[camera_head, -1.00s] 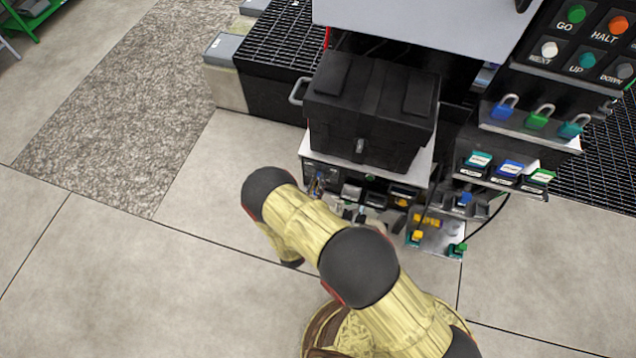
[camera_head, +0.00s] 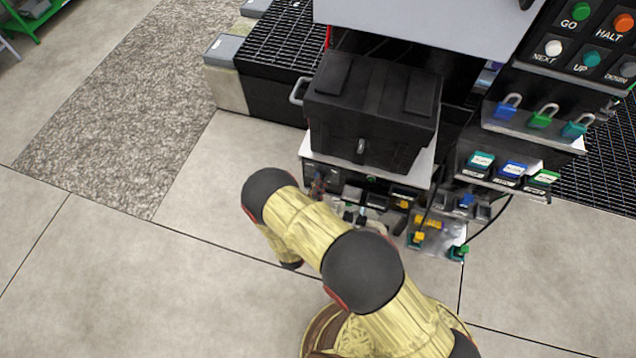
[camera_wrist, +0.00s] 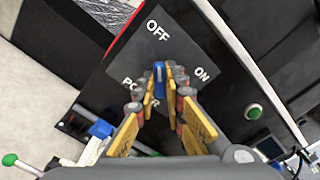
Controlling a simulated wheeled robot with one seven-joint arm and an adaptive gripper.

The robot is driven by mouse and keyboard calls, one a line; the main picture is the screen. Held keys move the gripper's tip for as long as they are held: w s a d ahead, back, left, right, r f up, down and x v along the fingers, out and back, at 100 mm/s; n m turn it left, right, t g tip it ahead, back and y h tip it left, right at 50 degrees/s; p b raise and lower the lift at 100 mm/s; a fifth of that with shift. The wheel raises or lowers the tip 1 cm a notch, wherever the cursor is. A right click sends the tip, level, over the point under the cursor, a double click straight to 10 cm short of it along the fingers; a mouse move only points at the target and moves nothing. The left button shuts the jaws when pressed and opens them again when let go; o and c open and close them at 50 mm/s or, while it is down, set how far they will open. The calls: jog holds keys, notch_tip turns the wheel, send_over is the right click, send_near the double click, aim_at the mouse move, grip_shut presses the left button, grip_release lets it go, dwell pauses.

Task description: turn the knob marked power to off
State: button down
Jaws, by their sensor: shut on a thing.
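The power knob (camera_wrist: 159,71) shows in the wrist view as a small blue grip on a dark grey plate (camera_wrist: 185,55). The plate reads OFF above the knob and ON to its right. The word POWER at lower left is partly covered by a finger. My gripper (camera_wrist: 161,78) is shut on the knob, with one yellow-and-grey finger on each side. The visible part of the knob stands nearly upright in the picture, its upper end toward OFF. Its lower part is hidden between the fingers. In the head view I cannot make out the knob.
A green button (camera_wrist: 253,111) sits right of the plate. In the head view, a black case (camera_head: 370,105) stands above the low panel. Padlocks (camera_head: 541,117) and labelled switches (camera_head: 513,170) are to the right. Open floor (camera_head: 130,280) lies at left.

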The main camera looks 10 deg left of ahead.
dwell(0.4)
jog(key=c, duration=1.8)
grip_release()
jog(key=shift+c, duration=0.2)
jog(key=s+a, duration=0.1)
jog(key=s, duration=1.1)
